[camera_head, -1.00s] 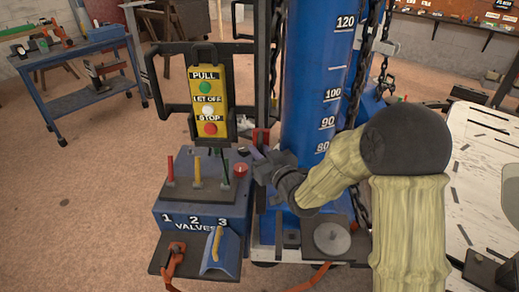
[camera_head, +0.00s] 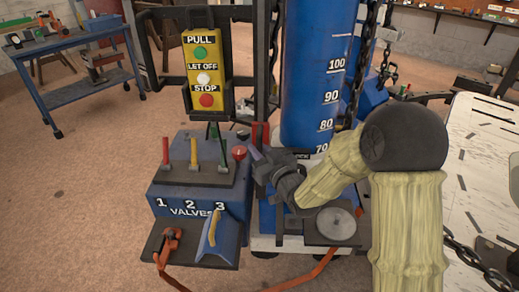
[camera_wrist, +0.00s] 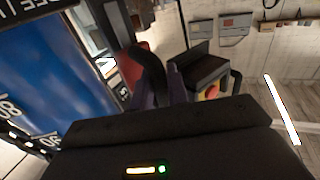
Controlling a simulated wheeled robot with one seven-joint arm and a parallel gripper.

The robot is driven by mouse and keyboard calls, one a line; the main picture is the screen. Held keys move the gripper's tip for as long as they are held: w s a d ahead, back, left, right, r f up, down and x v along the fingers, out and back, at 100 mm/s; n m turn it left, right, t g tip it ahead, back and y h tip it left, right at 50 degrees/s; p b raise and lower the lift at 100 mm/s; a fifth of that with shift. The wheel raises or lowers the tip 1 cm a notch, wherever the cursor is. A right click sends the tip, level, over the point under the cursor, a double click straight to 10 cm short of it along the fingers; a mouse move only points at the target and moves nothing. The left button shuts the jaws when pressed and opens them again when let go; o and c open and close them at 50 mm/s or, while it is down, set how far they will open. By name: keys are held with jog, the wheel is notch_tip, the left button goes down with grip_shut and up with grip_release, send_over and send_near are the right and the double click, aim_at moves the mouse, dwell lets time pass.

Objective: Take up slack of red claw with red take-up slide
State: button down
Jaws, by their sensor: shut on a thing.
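My gripper (camera_head: 258,158) is at the foot of the blue column, just right of the valve box. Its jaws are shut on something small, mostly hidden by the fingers. Upright red pieces (camera_head: 261,133) show just behind the fingertips; they may be the red take-up slide. In the wrist view a red piece (camera_wrist: 133,66) stands left of my purple fingertips (camera_wrist: 164,88). I cannot tell from the picture whether it is inside the grip. An orange-red claw-like tool (camera_head: 170,240) lies on the low front tray, with an orange-red line running from below it. I cannot tell if it is the red claw.
The blue column (camera_head: 315,75) with chains stands behind my gripper. The valve box (camera_head: 195,185) has red, yellow and green levers. A yellow button panel (camera_head: 204,75) hangs above it. A round grey disc (camera_head: 335,224) is at front right. A white slotted bench (camera_head: 485,125) stands at right.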

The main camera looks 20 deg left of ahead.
jog(key=shift+s+f, duration=0.1)
jog(key=shift+f, duration=0.55)
jog(key=c, duration=1.4)
grip_release()
jog(key=shift+c, duration=0.2)
jog(key=shift+d+r, duration=0.1)
jog(key=b+v, duration=1.3)
jog(key=v, duration=0.4)
jog(key=shift+r, duration=0.4)
